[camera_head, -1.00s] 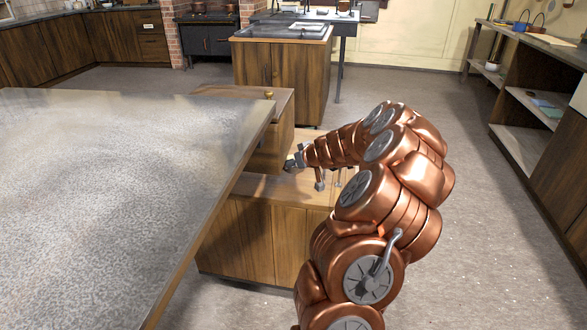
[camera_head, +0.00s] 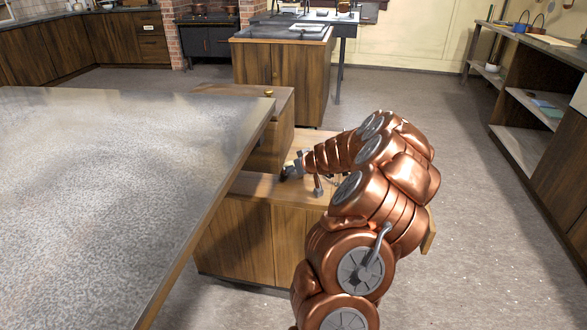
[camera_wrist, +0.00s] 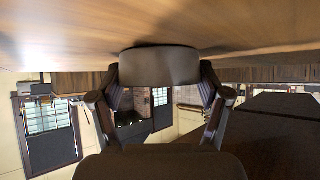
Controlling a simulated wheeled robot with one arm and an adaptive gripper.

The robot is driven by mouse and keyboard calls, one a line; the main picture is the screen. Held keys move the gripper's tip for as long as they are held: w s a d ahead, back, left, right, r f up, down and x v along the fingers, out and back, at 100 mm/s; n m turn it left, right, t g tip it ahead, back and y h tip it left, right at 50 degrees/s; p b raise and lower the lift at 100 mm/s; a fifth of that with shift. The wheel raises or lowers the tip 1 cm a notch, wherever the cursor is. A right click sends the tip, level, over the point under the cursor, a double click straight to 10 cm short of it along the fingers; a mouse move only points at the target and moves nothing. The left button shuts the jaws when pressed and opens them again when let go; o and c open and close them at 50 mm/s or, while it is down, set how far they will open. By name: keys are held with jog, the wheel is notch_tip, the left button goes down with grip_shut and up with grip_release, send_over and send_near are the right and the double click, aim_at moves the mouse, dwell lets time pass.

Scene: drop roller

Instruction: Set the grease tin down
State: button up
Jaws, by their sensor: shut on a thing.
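The grease tin (camera_wrist: 160,66) is a dark, round, low tin in the wrist view, where the scene appears upside down. My gripper (camera_wrist: 160,88) is shut on it, with one finger on each side. The tin is right by a wooden surface (camera_wrist: 160,25); I cannot tell whether it touches it. In the head view my gripper (camera_head: 290,170) is low over the wooden cabinet top (camera_head: 256,186), beside a raised wooden box. The tin is too small and too covered there to make out clearly.
The raised wooden box (camera_head: 268,152) with a small brass piece (camera_head: 269,93) on top stands left of my gripper. A large grey worktop (camera_head: 110,190) fills the left foreground. Open shelves (camera_head: 525,105) line the right. The floor (camera_head: 480,240) between is clear.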

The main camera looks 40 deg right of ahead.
jog(key=o, duration=1.4)
jog(key=shift+r+p, duration=0.15)
jog(key=shift+p, duration=0.15)
jog(key=p+v, duration=0.1)
jog(key=v, duration=1.1)
jog(key=shift+a, duration=0.1)
